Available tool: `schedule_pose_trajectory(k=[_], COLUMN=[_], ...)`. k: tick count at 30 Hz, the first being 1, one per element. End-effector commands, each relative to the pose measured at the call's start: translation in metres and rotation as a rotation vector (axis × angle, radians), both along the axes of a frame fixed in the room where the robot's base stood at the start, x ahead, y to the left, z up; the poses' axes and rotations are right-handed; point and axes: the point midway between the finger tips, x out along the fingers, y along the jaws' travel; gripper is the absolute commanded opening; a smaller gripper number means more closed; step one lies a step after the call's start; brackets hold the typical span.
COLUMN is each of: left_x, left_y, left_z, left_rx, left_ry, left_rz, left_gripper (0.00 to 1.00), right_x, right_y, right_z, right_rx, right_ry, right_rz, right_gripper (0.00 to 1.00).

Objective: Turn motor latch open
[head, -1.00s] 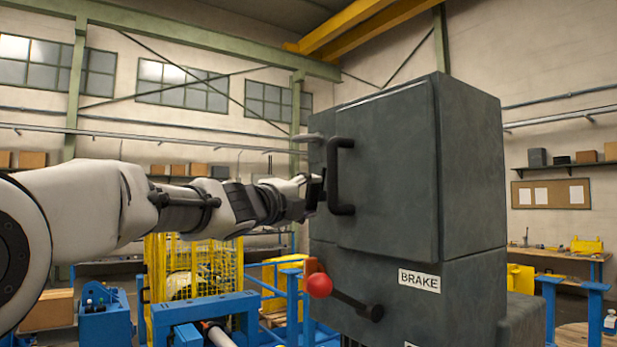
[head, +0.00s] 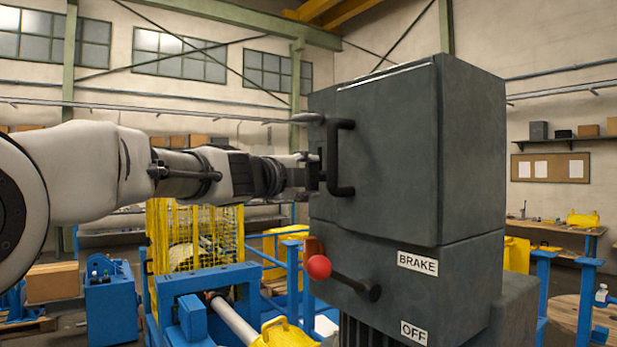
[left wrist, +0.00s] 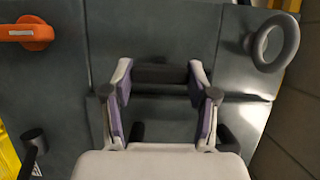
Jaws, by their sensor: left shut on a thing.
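A dark grey cabinet (head: 400,150) has a black D-shaped handle (head: 347,160) on its front. My left gripper (head: 316,175) is at the left side of this handle. An orange latch-like part (left wrist: 30,33) is on the same face; in the head view an orange part (head: 313,246) shows below the gripper. A grey ring-shaped handle (left wrist: 272,42) is at the wrist view's upper right. No label marks the motor latch. My right gripper is out of view.
A red-balled brake lever (head: 319,267) sticks out below the gripper, near the BRAKE label (head: 417,263) and OFF label (head: 413,332). A yellow cage (head: 195,245) and blue frame (head: 205,285) stand at lower left.

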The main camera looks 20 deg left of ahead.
Motion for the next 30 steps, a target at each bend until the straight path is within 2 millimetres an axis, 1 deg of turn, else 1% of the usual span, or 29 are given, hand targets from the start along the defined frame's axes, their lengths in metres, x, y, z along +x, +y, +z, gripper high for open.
schedule_pose_trajectory(k=[1,3,17,22,26,29,30], left_x=[0.000,0.000,0.000,0.000,0.000,0.000,0.000], left_y=[0.000,0.000,0.000,0.000,0.000,0.000,0.001], left_z=[0.001,0.000,0.000,-0.003,-0.006,-0.012,-0.014], left_rx=[-0.003,-0.003,0.000,0.029,0.101,0.191,0.241], left_ry=[0.000,0.000,0.000,-0.025,-0.081,-0.153,-0.194], left_rz=[0.001,0.000,0.000,0.000,-0.001,0.000,0.000], left_gripper=[0.62,0.83,0.83,0.83,0.83,0.83,0.83], right_x=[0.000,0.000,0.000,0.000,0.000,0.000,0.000], right_y=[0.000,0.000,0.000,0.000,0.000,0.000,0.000], right_z=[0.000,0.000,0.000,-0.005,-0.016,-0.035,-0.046], right_rx=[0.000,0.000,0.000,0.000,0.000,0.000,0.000], right_ry=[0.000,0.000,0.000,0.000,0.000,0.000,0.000], right_rz=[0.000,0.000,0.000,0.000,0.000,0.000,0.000], right_gripper=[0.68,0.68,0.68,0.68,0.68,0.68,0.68])
